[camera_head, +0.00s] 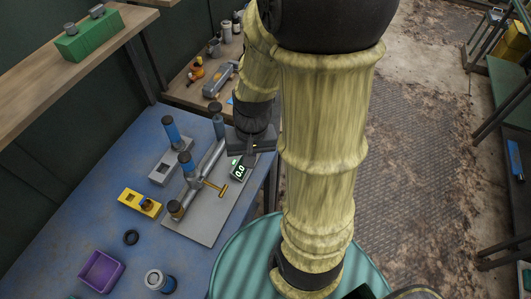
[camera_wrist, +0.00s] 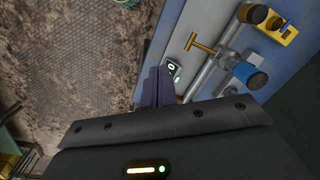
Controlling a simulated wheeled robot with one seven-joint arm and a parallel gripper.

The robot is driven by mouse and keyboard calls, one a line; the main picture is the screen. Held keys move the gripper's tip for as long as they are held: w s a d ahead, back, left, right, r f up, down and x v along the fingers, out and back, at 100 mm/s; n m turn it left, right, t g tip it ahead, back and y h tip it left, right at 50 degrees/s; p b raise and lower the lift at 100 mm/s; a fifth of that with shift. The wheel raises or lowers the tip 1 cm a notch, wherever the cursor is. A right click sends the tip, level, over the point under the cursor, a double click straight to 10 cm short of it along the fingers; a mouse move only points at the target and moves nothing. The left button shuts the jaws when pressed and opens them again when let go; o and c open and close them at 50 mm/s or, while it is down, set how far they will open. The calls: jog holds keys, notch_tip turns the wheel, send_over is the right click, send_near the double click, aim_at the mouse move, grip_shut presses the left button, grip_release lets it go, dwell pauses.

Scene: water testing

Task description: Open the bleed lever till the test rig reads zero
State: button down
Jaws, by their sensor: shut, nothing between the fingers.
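The test rig stands on a grey plate (camera_head: 205,226) on the blue table, with a grey pipe and several blue-capped fittings. Its small display (camera_head: 239,169) shows 0.0 in lit digits; the display also shows in the wrist view (camera_wrist: 172,69), partly cut off by my fingers. A brass T-shaped lever (camera_head: 216,188) sticks out sideways from the pipe towards the display side; it also shows in the wrist view (camera_wrist: 201,48). My gripper (camera_wrist: 158,78) is shut and empty, beside the display and apart from the lever. Its fingertips are hard to make out in the head view.
A yellow block (camera_head: 139,203), a black ring (camera_head: 131,237), a purple tray (camera_head: 101,271) and a capped jar (camera_head: 160,281) sit on the table. A wooden shelf (camera_head: 60,70) holds a green block (camera_head: 88,36). My arm hides the middle of the head view.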

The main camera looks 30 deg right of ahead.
notch_tip(320, 180, down, 13)
jog(key=s+m+g+y+b, duration=0.1)
jog(key=m+g+y+b, duration=0.1)
jog(key=m+y+b, duration=0.5)
jog(key=w+d+f+m+t+y+b, duration=0.2)
jog(key=m+t+b, duration=0.1)
jog(key=b, duration=0.1)
jog(key=w+d+f+m+t+y+b, duration=0.2)
jog(key=d+f+m+t+b, duration=0.1)
jog(key=m+b, duration=0.1)
jog(key=w+d+f+m+t+y+b, duration=0.2)
jog(key=f+m+t+y+b, duration=0.1)
jog(key=m+b, duration=0.1)
jog(key=shift+w+d+f, duration=0.1)
jog(key=shift+d+f, duration=0.15)
jog(key=shift+d, duration=0.15)
jog(key=w+d+f+m+t+h+b, duration=0.1)
jog(key=d+m+t+h+b, duration=0.1)
jog(key=d+m+t+b, duration=0.2)
jog(key=d+m+t, duration=0.3)
jog(key=d+t, duration=0.2)
jog(key=d, duration=0.1)
jog(key=shift+d+f+t, duration=0.25)
jog(key=shift+t, duration=0.05)
jog(key=x, duration=1)
